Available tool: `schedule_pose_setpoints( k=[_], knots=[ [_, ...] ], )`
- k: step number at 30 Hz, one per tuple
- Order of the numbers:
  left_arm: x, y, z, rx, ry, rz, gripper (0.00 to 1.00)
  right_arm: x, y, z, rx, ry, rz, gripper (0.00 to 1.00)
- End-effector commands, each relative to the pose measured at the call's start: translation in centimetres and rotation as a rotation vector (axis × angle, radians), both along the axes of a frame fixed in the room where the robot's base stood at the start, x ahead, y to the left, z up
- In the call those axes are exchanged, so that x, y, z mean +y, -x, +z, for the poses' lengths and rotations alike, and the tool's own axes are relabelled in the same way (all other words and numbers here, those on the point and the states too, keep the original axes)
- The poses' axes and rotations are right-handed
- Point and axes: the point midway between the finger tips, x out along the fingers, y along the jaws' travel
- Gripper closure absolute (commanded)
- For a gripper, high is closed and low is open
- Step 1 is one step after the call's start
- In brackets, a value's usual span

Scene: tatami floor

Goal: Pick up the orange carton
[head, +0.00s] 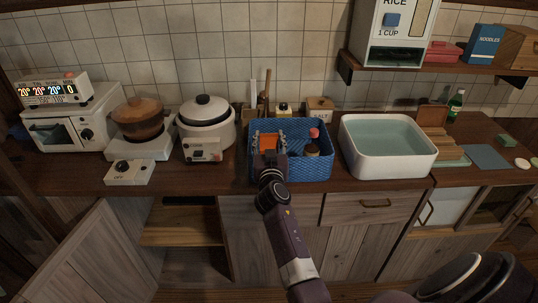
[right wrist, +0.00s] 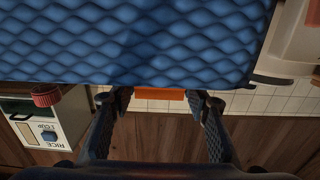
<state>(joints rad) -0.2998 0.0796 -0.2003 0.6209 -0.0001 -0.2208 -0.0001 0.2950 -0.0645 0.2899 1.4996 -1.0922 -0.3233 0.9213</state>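The orange carton (head: 268,141) stands in the left part of the blue woven basket (head: 312,167) on the counter. In the right wrist view only a strip of the orange carton (right wrist: 158,95) shows past the basket's rim (right wrist: 150,70). My right gripper (head: 269,146) is at the basket's near left side, with its fingers open and reaching over the rim. In the right wrist view the fingers of my right gripper (right wrist: 160,101) are wide apart, with the carton strip between them. I cannot tell whether they touch it. My left gripper is not in view.
A jar with a red lid (head: 313,140) stands in the basket, right of the carton. A white rice cooker (head: 207,125) is close on the left and a water-filled white basin (head: 387,170) on the right. A salt box (head: 320,108) stands behind. The rice dispenser (head: 393,35) is above.

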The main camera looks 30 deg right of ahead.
Motion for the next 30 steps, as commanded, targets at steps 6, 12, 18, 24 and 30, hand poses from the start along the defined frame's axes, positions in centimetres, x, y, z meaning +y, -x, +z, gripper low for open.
schedule_pose_setpoints(
  k=[6, 12, 18, 24, 30],
  knots=[
    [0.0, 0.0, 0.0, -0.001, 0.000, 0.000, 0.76, 0.0, 0.0, 0.0, 0.000, 0.000, 0.000, 0.90],
    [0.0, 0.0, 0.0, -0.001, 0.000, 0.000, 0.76, 0.0, 0.0, 0.0, 0.000, 0.000, 0.000, 1.00],
    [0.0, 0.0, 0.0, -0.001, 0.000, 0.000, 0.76, 0.0, 0.0, 0.3, -0.005, 0.002, 0.001, 1.00],
    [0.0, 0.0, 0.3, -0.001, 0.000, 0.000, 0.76, 0.0, 0.0, 0.9, -0.005, 0.003, 0.001, 1.00],
    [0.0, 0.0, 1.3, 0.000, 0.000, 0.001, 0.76, 0.0, -0.1, 3.4, -0.008, 0.004, 0.002, 1.00]
  ],
)
